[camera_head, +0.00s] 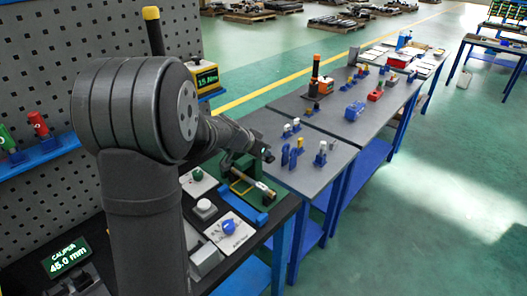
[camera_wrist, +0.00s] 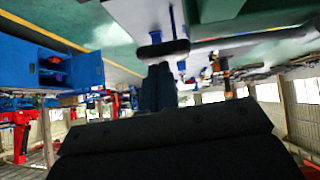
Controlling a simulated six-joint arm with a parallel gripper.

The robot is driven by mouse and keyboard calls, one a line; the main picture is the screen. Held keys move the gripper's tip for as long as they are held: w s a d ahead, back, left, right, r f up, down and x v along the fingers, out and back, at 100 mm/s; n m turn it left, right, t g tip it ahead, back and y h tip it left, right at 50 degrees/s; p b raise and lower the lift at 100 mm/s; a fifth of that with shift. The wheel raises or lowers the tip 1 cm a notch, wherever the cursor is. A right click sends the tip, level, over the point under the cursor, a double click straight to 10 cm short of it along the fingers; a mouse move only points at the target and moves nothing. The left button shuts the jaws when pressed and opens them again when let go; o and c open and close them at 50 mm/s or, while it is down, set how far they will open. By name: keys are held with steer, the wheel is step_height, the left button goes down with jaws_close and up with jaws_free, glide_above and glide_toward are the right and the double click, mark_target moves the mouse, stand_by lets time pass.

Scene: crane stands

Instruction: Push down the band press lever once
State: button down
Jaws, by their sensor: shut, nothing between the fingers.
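A small dark green device (camera_head: 240,187) stands at the far end of the black bench. My gripper (camera_head: 267,155) is shut and empty, above and slightly behind this device in the head view. It looks apart from the rod, but the exact height gap cannot be told.
A blue tray (camera_head: 250,208), a white panel with a blue knob (camera_head: 229,228) and a white round button (camera_head: 204,206) sit nearby on the bench. A grey table (camera_head: 308,177) with upright blue tools adjoins it. A perforated panel (camera_head: 55,190) stands at left.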

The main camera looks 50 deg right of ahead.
steer(key=d+r+v, duration=0.2)
steer(key=v, duration=1)
steer(key=shift+s+a+r, duration=0.25)
steer(key=shift+r, duration=0.15)
stand_by(0.5)
steer(key=w+d+f+n+g, duration=0.2)
steer(key=w+d+g, duration=0.15)
steer(key=d, duration=0.35)
steer(key=w+d+v, duration=0.1)
steer(key=v, duration=0.7)
steer(key=shift+r, duration=0.25)
steer(key=shift+s, duration=0.15)
